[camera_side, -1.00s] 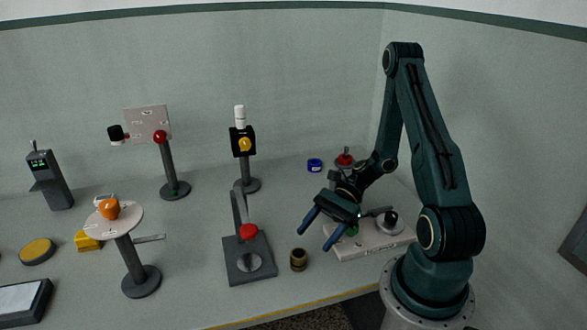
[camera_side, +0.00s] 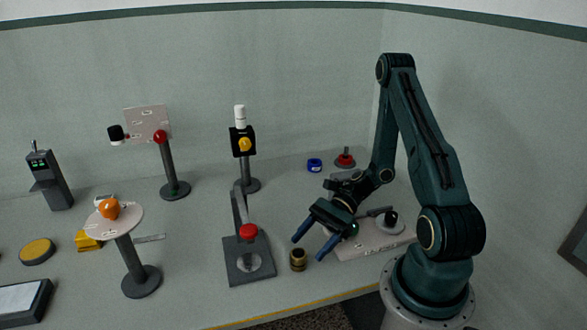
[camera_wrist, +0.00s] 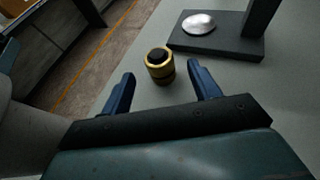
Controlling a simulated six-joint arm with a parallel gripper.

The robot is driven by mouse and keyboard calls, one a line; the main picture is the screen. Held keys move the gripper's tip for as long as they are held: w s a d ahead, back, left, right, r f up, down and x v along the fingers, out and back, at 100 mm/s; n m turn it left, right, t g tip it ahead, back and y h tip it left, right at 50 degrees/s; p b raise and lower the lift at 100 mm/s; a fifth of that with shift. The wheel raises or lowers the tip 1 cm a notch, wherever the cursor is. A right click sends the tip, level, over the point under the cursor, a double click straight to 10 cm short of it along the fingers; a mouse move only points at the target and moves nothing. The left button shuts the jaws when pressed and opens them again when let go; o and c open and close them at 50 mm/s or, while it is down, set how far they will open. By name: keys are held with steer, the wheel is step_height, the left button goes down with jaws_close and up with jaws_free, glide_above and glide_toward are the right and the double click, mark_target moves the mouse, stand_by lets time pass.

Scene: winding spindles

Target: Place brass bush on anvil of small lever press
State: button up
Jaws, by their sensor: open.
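The brass bush (camera_side: 298,260) stands upright on the table, just right of the small lever press. In the wrist view the bush (camera_wrist: 159,66) shows a dark bore and sits ahead of and between the fingertips. The small lever press (camera_side: 249,262) has a grey base, a slanted lever with a red knob (camera_side: 248,231), and a pale round anvil (camera_side: 249,264). The anvil (camera_wrist: 199,23) shows bare in the wrist view. My gripper (camera_side: 308,248) is open and empty, with blue fingers above and close to the bush. In the wrist view my gripper (camera_wrist: 160,84) points toward it.
A round stand with an orange object (camera_side: 109,209) is left of the press. Posts stand behind it. The table's front edge (camera_side: 300,309) is close to the bush.

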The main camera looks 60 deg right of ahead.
mark_target(298, 257)
steer(key=shift+x, duration=2.55)
steer(key=c, duration=1.2)
step_height(298, 257, up, 20)
